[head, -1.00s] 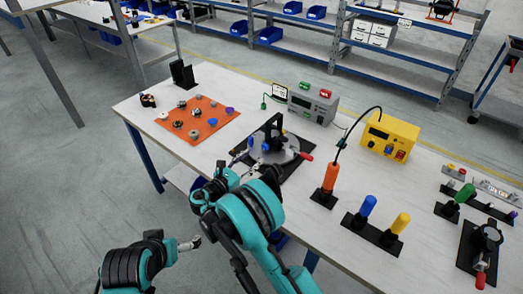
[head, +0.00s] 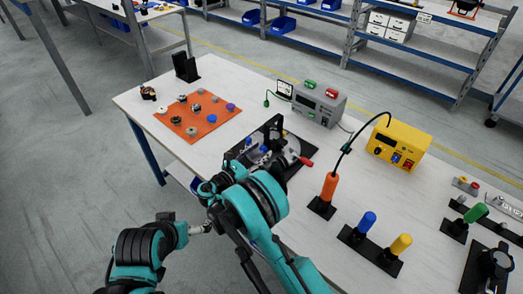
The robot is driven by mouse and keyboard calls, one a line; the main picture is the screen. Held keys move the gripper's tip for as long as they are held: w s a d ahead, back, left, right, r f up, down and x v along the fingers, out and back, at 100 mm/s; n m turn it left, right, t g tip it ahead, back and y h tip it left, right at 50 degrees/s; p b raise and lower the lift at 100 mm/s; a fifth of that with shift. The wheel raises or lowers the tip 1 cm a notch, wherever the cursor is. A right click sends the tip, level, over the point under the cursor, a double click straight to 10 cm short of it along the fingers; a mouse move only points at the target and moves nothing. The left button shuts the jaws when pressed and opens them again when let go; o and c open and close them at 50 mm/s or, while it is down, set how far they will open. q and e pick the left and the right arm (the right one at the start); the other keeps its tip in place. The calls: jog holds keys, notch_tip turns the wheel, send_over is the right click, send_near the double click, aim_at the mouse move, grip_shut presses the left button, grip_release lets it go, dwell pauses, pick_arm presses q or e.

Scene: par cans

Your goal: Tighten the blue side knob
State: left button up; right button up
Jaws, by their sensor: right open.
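A black fixture (head: 276,130) with a grey round disc and a red-tipped handle (head: 306,161) stands on the white table. Two small blue parts show on its near left side; one blue knob (head: 264,149) is by the upright and the other (head: 248,142) is at the left edge. My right gripper (head: 232,160) is just left of and in front of the fixture, open, with its fingers small and partly hidden by my wrist. I cannot tell whether it touches a knob. My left gripper (head: 205,228) is low, off the table's front edge; its jaws are too small to read.
An orange mat (head: 214,126) with several small parts lies to the left. A grey box (head: 318,104) and a yellow box (head: 398,146) stand behind and right. An orange-handled driver (head: 329,188) and blue and yellow handles (head: 367,221) stand at right.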

grip_shut()
jog(key=shift+m, duration=0.4)
jog(key=m, duration=0.5)
jog(key=shift+d+m, duration=0.1)
jog(key=shift+m, duration=0.3)
dwell(0.4)
grip_release()
